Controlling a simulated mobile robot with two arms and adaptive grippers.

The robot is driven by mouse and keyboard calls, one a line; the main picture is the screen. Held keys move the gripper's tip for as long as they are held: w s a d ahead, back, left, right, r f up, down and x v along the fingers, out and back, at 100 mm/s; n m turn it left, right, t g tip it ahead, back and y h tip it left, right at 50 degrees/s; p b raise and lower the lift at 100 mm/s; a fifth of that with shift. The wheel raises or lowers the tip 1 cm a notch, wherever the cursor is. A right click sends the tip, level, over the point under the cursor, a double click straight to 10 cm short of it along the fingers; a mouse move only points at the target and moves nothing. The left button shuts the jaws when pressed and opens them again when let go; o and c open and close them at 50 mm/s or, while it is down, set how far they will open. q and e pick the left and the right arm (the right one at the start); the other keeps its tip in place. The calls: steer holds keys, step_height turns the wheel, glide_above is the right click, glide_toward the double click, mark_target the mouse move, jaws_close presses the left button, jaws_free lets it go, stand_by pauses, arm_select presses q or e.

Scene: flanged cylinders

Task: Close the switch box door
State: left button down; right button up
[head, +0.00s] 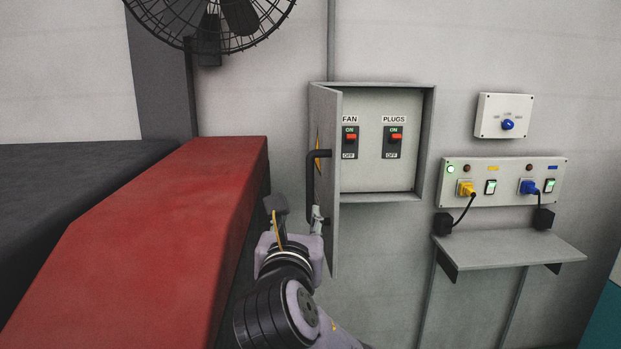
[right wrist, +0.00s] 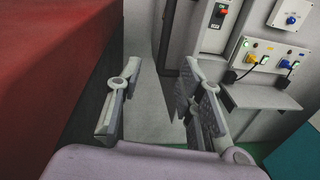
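The grey switch box (head: 425,150) is on the wall, with a red FAN switch (head: 350,140) and a red PLUGS switch (head: 394,140) inside. Its door (head: 329,235) stands wide open, hinged on the left and jutting out from the wall. A black bar handle (head: 310,185) is on the door's outer face. My right gripper (head: 296,212) is left of the door, by the handle's lower end. Whether the right finger touches the door is unclear. My left gripper is out of view.
A long red-topped block (head: 165,230) lies close left of my right arm. A socket panel (head: 505,182) with yellow and blue plugs, a shelf (head: 510,248) and a dial box (head: 504,115) are right of the switch box. A black fan (head: 210,25) is at upper left.

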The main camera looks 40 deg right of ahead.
steer(key=r, duration=0.2)
steer(key=b, duration=0.2)
glide_toward(310, 179)
steer(key=shift+h, duration=0.3)
steer(key=p+x, duration=0.1)
steer(key=x, duration=0.4)
steer(key=p+x, duration=0.1)
steer(key=x, duration=0.5)
steer(key=shift+f, duration=0.25)
steer(key=shift+a, duration=0.1)
jaws_close()
